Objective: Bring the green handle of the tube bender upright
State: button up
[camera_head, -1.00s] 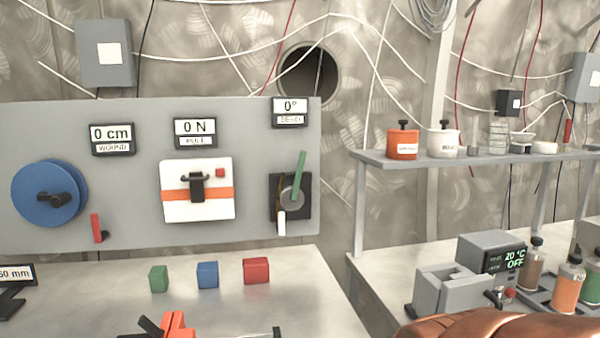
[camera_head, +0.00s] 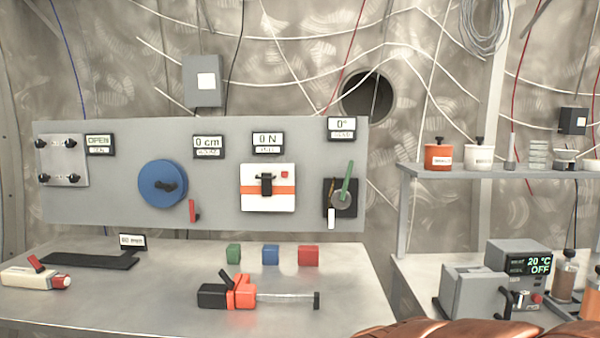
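The tube bender (camera_head: 352,207) is a dark square plate with a round grey hub, on the right end of the grey wall panel. Its green handle (camera_head: 347,180) points up from the hub and leans slightly to the right. A white piece (camera_head: 331,218) hangs at the plate's lower left, below a thin brown tube. The display above the bender (camera_head: 341,127) reads 0°. My gripper is not in view; a copper-brown shape, probably part of my arm, shows at the bottom right edge.
The panel also holds a blue reel (camera_head: 162,184) and a white box with an orange stripe (camera_head: 268,201). On the bench stand green, blue and red blocks (camera_head: 308,256) and an orange-black tool (camera_head: 240,293). A shelf (camera_head: 500,175) and a grey heater unit (camera_head: 519,262) are at right.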

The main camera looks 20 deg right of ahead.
aim_at(351, 164)
jog(key=u, duration=0.85)
jog(key=i, duration=0.8)
jog(key=z, duration=0.35)
